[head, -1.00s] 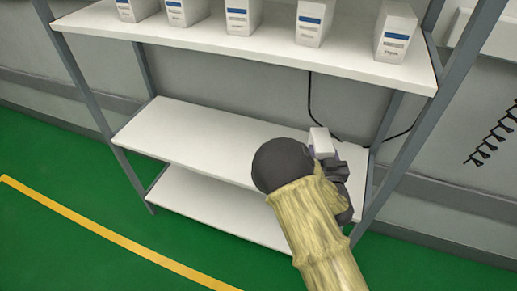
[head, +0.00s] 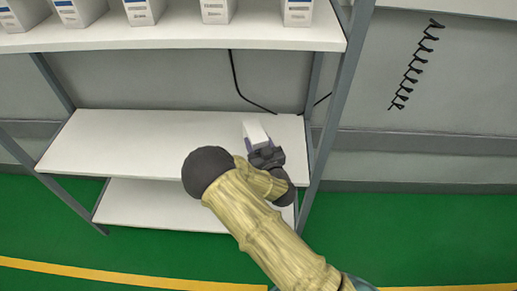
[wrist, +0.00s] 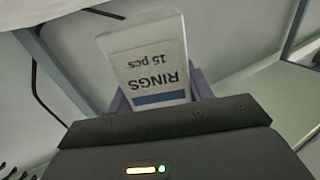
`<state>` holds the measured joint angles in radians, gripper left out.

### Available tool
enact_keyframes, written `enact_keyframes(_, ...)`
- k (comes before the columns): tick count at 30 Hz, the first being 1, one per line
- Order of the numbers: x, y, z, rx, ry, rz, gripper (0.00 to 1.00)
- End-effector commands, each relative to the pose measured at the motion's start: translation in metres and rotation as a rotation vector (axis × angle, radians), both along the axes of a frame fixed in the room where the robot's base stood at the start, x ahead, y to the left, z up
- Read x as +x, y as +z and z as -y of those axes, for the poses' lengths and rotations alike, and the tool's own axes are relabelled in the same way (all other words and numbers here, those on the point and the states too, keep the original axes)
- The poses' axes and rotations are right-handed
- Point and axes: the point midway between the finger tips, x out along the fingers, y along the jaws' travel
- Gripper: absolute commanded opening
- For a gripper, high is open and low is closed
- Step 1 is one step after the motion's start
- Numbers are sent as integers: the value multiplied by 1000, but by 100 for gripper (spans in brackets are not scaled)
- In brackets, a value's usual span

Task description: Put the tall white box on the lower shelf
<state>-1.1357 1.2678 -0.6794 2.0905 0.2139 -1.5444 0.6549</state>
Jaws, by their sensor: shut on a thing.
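The white box (head: 255,131) is held in my gripper (head: 260,147). In the wrist view the box (wrist: 147,60) shows a dark "RINGS 15 pcs" label and a blue stripe, with purple fingers on either side of it. In the head view the box appears over the right part of the middle shelf (head: 140,135); I cannot tell whether it touches the shelf. A lower shelf board (head: 150,205) shows beneath, partly hidden by my arm.
Several white boxes with blue stripes, one at the right end (head: 297,12), stand on the top shelf (head: 180,37). A grey post (head: 338,100) is right of my gripper. A black cable (head: 240,85) hangs behind. The middle shelf's left part is bare.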

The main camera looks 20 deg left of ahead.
Motion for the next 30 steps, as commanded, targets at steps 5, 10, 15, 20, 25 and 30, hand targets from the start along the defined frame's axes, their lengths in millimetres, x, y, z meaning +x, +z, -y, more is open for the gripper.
enact_keyframes(5,0,-28,0,-3,2,0,24)
enact_keyframes(10,0,-33,0,1,1,1,24)
enact_keyframes(15,0,-33,0,1,1,1,24)
enact_keyframes(20,1,-36,1,-1,-2,-1,57)
enact_keyframes(25,1,-36,2,-1,-3,-1,73)
enact_keyframes(30,1,-36,2,-1,-3,-1,73)
